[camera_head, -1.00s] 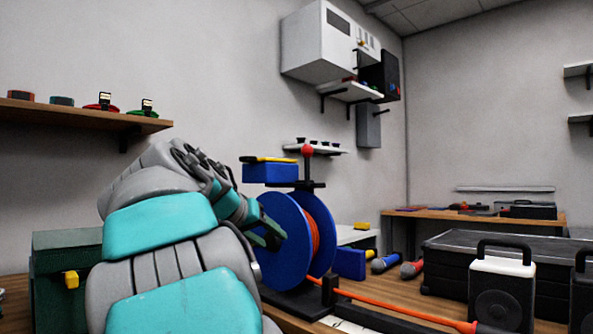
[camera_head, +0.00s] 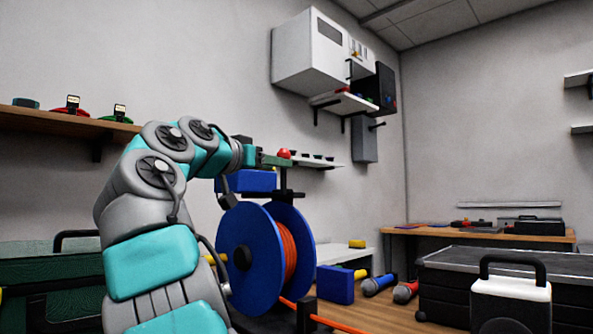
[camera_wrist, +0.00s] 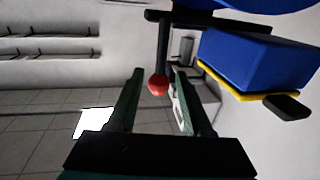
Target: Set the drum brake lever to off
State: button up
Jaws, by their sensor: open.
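The blue cable drum (camera_head: 248,258) with orange cable (camera_head: 288,250) stands on the bench in the head view. The brake lever's red ball knob (camera_head: 284,153) is above it, on a dark post; the wrist view shows the knob (camera_wrist: 158,84) and the dark lever rod (camera_wrist: 163,45). My gripper (camera_head: 277,160) is level with the knob. In the wrist view my gripper (camera_wrist: 157,88) is open, with the knob between its two fingertips and no clear contact. In the head view the fingers partly cover the lever.
A blue box (camera_head: 246,181) sits just beside the lever; in the wrist view the blue box (camera_wrist: 250,62) is close to the right finger.

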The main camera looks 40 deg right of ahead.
jog(key=p+x, duration=0.1)
jog(key=x, duration=0.6)
jog(key=shift+d+f, duration=0.1)
jog(key=shift+c, duration=0.3)
grip_shut()
dwell(0.9)
